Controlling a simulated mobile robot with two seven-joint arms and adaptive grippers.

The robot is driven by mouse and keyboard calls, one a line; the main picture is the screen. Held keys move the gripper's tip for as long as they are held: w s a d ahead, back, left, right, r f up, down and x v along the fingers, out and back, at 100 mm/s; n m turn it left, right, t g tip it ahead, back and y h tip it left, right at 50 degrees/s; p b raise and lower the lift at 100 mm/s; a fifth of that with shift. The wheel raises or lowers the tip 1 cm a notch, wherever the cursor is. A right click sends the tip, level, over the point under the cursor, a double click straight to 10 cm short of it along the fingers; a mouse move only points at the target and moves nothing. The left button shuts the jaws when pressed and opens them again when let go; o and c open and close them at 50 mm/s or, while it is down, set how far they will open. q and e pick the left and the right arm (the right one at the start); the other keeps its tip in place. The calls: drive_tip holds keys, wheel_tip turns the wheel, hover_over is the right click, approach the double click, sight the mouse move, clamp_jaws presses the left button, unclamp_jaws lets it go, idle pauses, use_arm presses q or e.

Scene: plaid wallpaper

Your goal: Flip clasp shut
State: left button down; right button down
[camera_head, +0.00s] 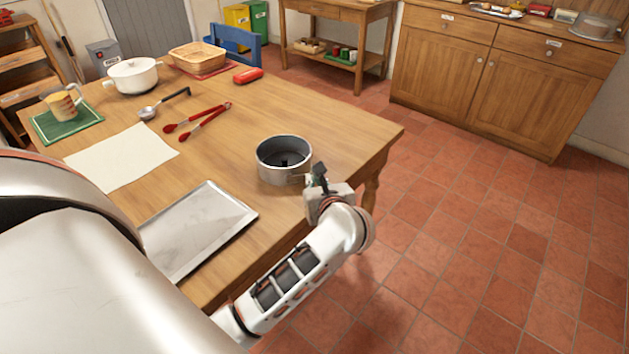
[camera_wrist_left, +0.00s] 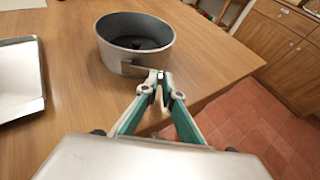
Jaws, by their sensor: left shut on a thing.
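A round grey springform pan (camera_head: 284,158) with a dark inside stands on the wooden table near its right edge. It also shows in the left wrist view (camera_wrist_left: 112,62). Its metal clasp (camera_head: 296,179) is on the side wall facing my left gripper (camera_head: 316,178). In the left wrist view the fingertips of my left gripper (camera_wrist_left: 160,78) are close together at the end of the clasp (camera_wrist_left: 134,68), shut on it. The fingers partly hide the clasp, so its exact angle is hard to tell. My right gripper is not in view.
A metal baking tray (camera_head: 199,229) lies left of the pan on the table (camera_head: 235,140). Farther off are a white sheet (camera_head: 122,158), red tongs (camera_head: 197,119), a ladle (camera_head: 163,103) and a white pot (camera_head: 133,77). The tabletop behind the pan is clear.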

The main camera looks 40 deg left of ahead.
use_arm(q)
drive_tip(key=n+g, duration=0.1)
drive_tip(key=w+n+g+y+b, duration=0.1)
drive_tip(key=shift+w+a+f+g+y, duration=0.15)
drive_tip(key=shift+w+f+g+y, duration=0.05)
drive_tip(key=shift+g+y, duration=0.1)
drive_tip(key=shift+a+n+g, duration=0.1)
drive_tip(key=shift+n+g, duration=0.2)
drive_tip(key=shift+n, duration=0.2)
drive_tip(key=shift+w+r+y, duration=0.1)
drive_tip(key=shift+r+y, duration=0.1)
drive_tip(key=shift+y, duration=0.1)
drive_tip(key=c, duration=2.2)
unclamp_jaws()
drive_tip(key=shift+a, duration=0.1)
